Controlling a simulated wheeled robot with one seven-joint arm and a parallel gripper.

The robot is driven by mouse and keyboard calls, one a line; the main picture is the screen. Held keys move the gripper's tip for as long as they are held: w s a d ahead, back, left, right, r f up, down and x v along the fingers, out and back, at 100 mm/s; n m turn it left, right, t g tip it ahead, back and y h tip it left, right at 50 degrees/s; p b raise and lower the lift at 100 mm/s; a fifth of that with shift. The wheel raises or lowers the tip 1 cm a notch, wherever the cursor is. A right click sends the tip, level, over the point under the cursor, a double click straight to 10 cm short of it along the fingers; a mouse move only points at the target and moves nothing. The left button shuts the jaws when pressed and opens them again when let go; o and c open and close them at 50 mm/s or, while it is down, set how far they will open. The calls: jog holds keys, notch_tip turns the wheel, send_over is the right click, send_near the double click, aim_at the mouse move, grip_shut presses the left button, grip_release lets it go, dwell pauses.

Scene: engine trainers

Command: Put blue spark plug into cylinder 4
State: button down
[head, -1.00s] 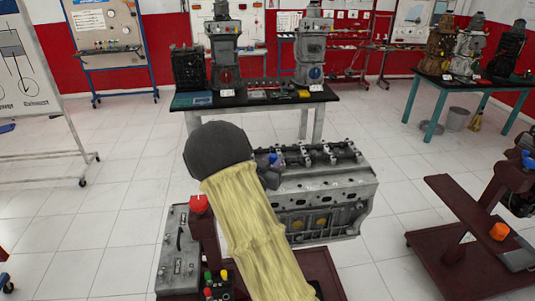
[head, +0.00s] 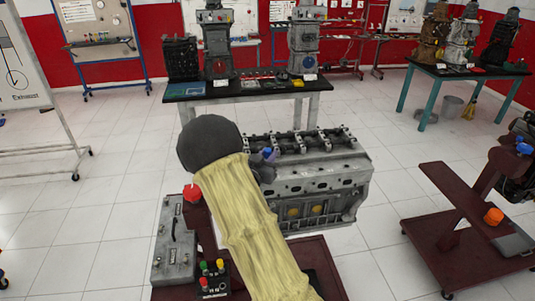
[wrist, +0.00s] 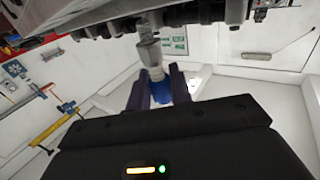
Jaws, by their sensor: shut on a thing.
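The blue spark plug (wrist: 160,92) sits between the two dark fingers of my gripper (wrist: 160,84), which is shut on it. In the wrist view its pale metal body points up the picture, towards the dark underside of engine parts along the top edge. In the head view the blue end (head: 268,153) shows beside my gripper (head: 265,172), at the left end of the grey engine block (head: 325,185). The plug's tip and its exact gap to the engine cannot be told. The cylinder 4 hole cannot be made out.
The engine stands on a dark red stand (head: 325,262) with a grey box (head: 173,250) and coloured buttons on its left. A black-topped table (head: 250,88) with engine models stands behind. A red trolley (head: 455,255) is at right. White floor lies between.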

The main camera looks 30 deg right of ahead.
jog(key=shift+f+b, duration=0.65)
jog(key=shift+f, duration=0.4)
jog(key=shift+a, duration=0.15)
jog(key=shift+s+f+b, duration=0.1)
jog(key=shift+f+b, duration=0.05)
jog(key=shift+b, duration=0.25)
jog(key=shift+f+b, duration=0.55)
jog(key=shift+s, duration=0.1)
dwell(0.3)
jog(key=shift+f, duration=0.15)
jog(key=c, duration=1.2)
grip_release()
jog(key=shift+o, duration=0.2)
